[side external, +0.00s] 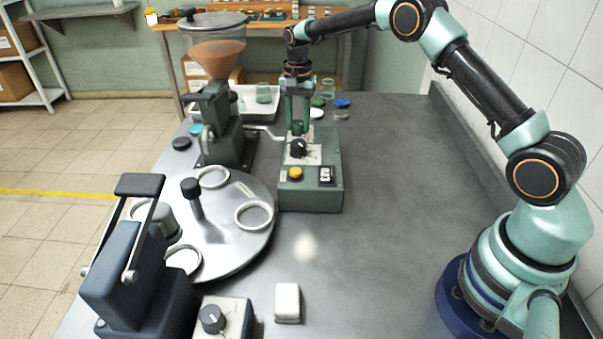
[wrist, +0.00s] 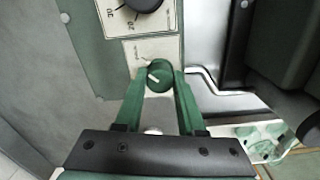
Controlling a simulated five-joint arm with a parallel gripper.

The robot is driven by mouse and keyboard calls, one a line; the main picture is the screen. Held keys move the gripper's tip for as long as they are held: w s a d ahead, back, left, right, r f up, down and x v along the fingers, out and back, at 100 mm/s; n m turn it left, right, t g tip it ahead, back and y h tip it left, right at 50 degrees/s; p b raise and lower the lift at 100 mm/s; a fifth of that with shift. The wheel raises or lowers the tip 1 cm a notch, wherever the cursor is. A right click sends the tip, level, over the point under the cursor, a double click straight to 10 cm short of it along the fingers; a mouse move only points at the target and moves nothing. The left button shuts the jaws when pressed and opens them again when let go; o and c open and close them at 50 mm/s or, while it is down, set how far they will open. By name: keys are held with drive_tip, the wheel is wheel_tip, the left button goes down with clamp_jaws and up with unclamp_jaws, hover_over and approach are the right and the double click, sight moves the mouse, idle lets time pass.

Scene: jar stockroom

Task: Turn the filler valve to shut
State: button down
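The filler valve shows as a small round green knob (wrist: 159,74) with a pale pointer mark, on a light plate of the green control box. In the wrist view its pointer lies toward the left and slightly down. My gripper (side external: 298,128) points straight down over the box, its two green fingers on either side of the knob. In the wrist view the fingertips of my gripper (wrist: 160,80) flank the knob with no clear gap, so it looks shut on it. In the side view the knob (side external: 298,127) is partly hidden between the fingers.
A black dial (side external: 297,147) sits close in front of the knob; an orange button (side external: 295,173) is on the box's front. The filler with its hopper (side external: 216,60) stands to the left, beside the metal turntable (side external: 230,250). The table right of the box is clear.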

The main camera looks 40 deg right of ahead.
drive_tip(key=shift+n, duration=0.3)
drive_tip(key=n, duration=0.3)
drive_tip(key=shift+n, duration=0.4)
drive_tip(key=n, duration=0.4)
drive_tip(key=shift+w+n, duration=0.1)
drive_tip(key=shift+n, duration=0.2)
drive_tip(key=n, duration=0.8)
drive_tip(key=shift+r+n, duration=0.1)
drive_tip(key=shift+n, duration=0.2)
drive_tip(key=shift+a, duration=0.1)
drive_tip(key=c, duration=0.5)
unclamp_jaws()
